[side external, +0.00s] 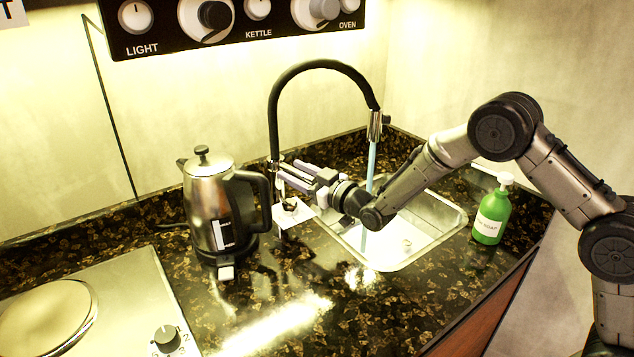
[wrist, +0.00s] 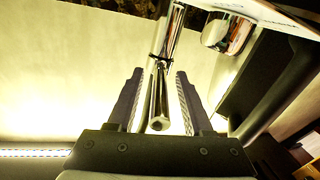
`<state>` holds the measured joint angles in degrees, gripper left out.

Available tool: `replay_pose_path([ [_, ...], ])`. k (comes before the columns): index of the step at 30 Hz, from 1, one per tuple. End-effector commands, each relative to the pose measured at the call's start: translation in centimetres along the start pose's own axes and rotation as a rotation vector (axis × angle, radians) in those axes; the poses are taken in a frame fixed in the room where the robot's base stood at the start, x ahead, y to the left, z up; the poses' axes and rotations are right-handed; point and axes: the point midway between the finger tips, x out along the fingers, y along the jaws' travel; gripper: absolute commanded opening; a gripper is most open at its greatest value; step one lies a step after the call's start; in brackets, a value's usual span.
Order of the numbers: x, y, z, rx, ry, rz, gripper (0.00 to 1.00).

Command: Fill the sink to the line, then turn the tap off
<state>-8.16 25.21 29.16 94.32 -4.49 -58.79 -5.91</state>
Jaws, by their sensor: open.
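The tap (side external: 320,65) has a black arched hose and a metal spout head (side external: 375,125). A pale blue stream of water (side external: 371,160) runs from it into the metal sink (side external: 440,212). Water seems to lie in the basin; I cannot make out a fill line. My gripper (side external: 282,175) is at the tap's base, left of the sink, between tap and kettle. In the wrist view my open gripper (wrist: 158,82) has a slim metal rod (wrist: 160,105), apparently the tap's lever, between its fingers. Gaps show beside the rod. The arm hides part of the sink.
A steel kettle (side external: 208,205) with a black handle stands close left of my gripper. A white card (side external: 292,213) is below the gripper. A green soap bottle (side external: 492,212) stands right of the sink. A hob (side external: 60,315) is at front left. The front counter is clear.

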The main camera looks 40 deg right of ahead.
Motion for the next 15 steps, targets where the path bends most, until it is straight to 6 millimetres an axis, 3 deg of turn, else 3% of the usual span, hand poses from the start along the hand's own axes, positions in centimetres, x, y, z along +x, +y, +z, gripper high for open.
replay_pose_path([
  [15,-10.3,0.0,0.0,0.0,-0.001,0.0,0.51],
])
